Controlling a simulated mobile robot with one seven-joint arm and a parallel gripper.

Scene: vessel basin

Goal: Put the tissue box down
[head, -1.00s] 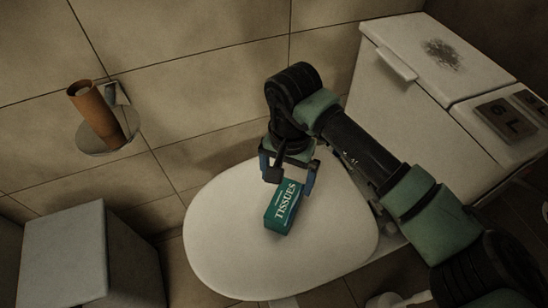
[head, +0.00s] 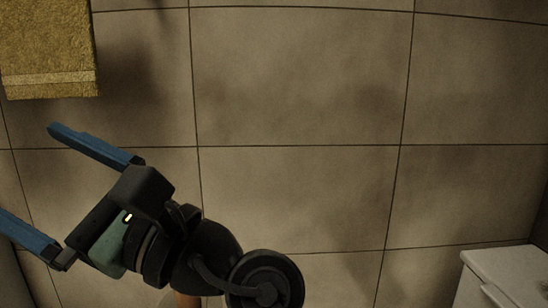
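My gripper (head: 40,185) is at the lower left of the head view, with its two blue fingers spread wide apart. Nothing shows between the fingers. The gripper is raised in front of the tiled wall. The tissue box is out of view now, and so is the white lid where it was seen a second ago.
A yellow towel (head: 48,45) hangs at the upper left. A white cistern corner (head: 508,275) shows at the lower right. A brown roll (head: 187,299) is partly hidden below my arm. The tiled wall (head: 300,90) fills the background, and the space before it at centre and right is clear.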

